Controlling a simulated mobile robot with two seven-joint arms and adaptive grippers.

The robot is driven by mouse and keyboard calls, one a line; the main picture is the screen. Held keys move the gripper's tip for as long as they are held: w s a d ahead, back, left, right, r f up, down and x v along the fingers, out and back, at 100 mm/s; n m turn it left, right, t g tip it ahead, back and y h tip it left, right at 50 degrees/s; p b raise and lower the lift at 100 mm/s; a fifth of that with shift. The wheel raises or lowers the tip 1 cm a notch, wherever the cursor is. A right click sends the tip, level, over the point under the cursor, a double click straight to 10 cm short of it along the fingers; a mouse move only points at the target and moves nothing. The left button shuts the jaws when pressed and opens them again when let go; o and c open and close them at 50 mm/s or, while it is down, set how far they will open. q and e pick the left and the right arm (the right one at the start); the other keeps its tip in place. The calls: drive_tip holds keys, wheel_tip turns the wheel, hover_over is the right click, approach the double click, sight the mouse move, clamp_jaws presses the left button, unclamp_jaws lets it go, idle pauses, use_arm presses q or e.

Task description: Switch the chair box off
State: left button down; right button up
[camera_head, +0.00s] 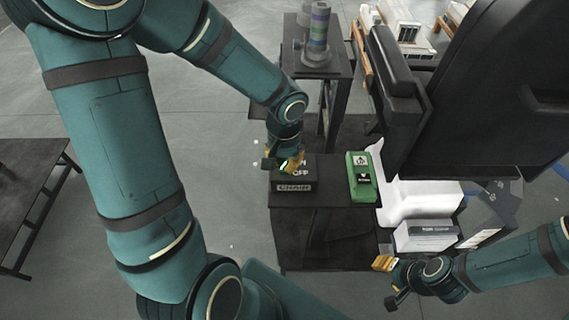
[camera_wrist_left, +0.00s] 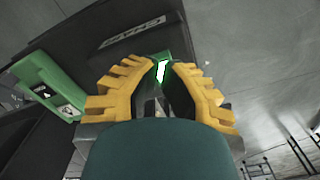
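The chair box (camera_head: 293,187) is a black box on a dark stand, with a CHAIR label on its front and ON/OFF lettering on top. It also shows in the left wrist view (camera_wrist_left: 130,35). Its lit green switch (camera_wrist_left: 161,70) shows between the fingertips of my left gripper (camera_wrist_left: 163,66). In the head view my left gripper (camera_head: 286,163) is over the box's left part and hides much of its top. Its yellow fingers stand apart; contact with the switch is unclear. My right gripper (camera_head: 383,264) is at the lower right, away from the box; its finger gap is too small to judge.
A green box (camera_head: 361,190) with arrow labels stands right of the chair box; it also shows in the left wrist view (camera_wrist_left: 50,85). A large black chair (camera_head: 480,90) rises at the right. White boxes (camera_head: 425,235) lie below it.

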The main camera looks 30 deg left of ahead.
use_arm(q)
drive_tip(key=shift+f+b, duration=0.6)
drive_tip(key=shift+f, duration=0.25)
idle(0.4)
drive_tip(key=shift+r+p, duration=2.75)
drive_tip(key=shift+r, duration=0.85)
drive_tip(key=shift+f, duration=0.1)
